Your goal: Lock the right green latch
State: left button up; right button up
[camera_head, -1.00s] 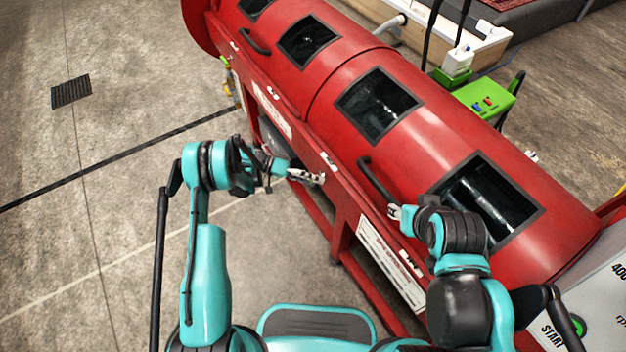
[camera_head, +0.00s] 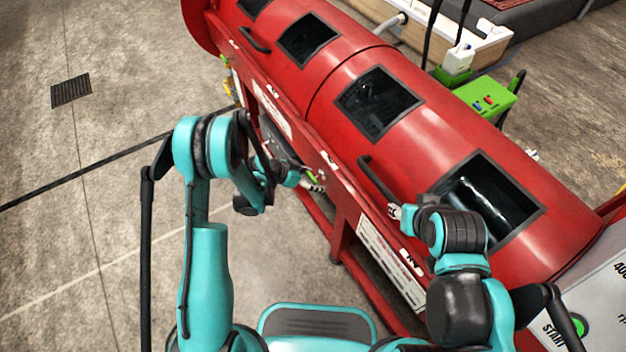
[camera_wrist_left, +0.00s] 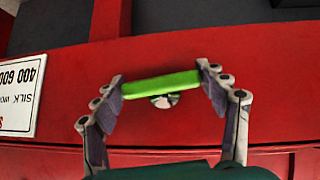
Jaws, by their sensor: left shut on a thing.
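The green latch (camera_wrist_left: 160,85) is a bright bar on the red front of the machine. In the left wrist view it lies almost level, with a round metal pivot just below its middle. A small part of it also shows in the head view (camera_head: 312,175). My left gripper (camera_wrist_left: 161,88) has one finger at each end of the latch and is shut on it. In the head view the left gripper (camera_head: 314,182) is at the machine's front rail. My right gripper (camera_head: 394,211) is beside the lower end of a dark handle; its fingers are too small to judge.
The red drum machine (camera_head: 330,95) with dark windows fills the upper right. A white label (camera_head: 390,262) is on its front, and a control panel (camera_head: 600,300) stands at the lower right. A green box (camera_head: 485,97) is behind it. The concrete floor at left is clear, with a drain grate (camera_head: 71,92).

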pick_arm(q)
jog(key=shift+m+t, duration=0.3)
jog(key=shift+t, duration=0.1)
jog(key=shift+w+r+y, duration=0.1)
jog(key=shift+w+y, duration=0.05)
jog(key=shift+y, duration=0.15)
jog(key=o, duration=1.2)
jog(key=shift+c, duration=0.2)
jog(key=v, duration=1.2)
